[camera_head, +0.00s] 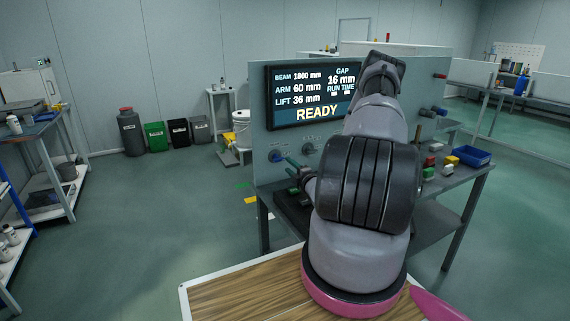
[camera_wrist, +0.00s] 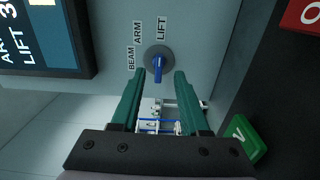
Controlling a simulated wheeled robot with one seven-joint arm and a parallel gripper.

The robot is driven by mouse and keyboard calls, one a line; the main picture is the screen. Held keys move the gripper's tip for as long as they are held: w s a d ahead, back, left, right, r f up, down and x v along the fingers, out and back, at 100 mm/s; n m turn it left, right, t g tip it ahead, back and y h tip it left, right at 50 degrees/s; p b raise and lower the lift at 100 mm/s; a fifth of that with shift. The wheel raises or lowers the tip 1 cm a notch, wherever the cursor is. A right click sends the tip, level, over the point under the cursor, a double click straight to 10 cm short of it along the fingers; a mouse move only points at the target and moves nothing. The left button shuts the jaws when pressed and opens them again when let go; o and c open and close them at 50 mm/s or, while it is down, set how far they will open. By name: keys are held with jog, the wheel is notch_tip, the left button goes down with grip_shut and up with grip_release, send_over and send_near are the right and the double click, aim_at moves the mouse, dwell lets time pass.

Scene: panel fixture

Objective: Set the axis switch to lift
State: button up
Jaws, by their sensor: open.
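The axis switch (camera_wrist: 158,66) is a blue handle on a round grey base on the panel. In the wrist view the labels BEAM, ARM and LIFT (camera_wrist: 161,27) are beside and above it. The handle runs up and down in that view, roughly in line with LIFT; I cannot tell which end points. My gripper (camera_wrist: 159,76) is open, its two teal fingers on either side of the handle's lower end with gaps visible. In the head view the switch (camera_head: 276,156) is at the panel's lower left, with a teal finger beside it; my arm hides much of the panel.
The display (camera_head: 300,95) above reads READY, with BEAM 1800 mm, ARM 60 mm and LIFT 36 mm. Another knob (camera_head: 308,148) is right of the switch in the head view.

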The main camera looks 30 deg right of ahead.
jog(key=s, duration=0.5)
jog(key=shift+s, duration=0.2)
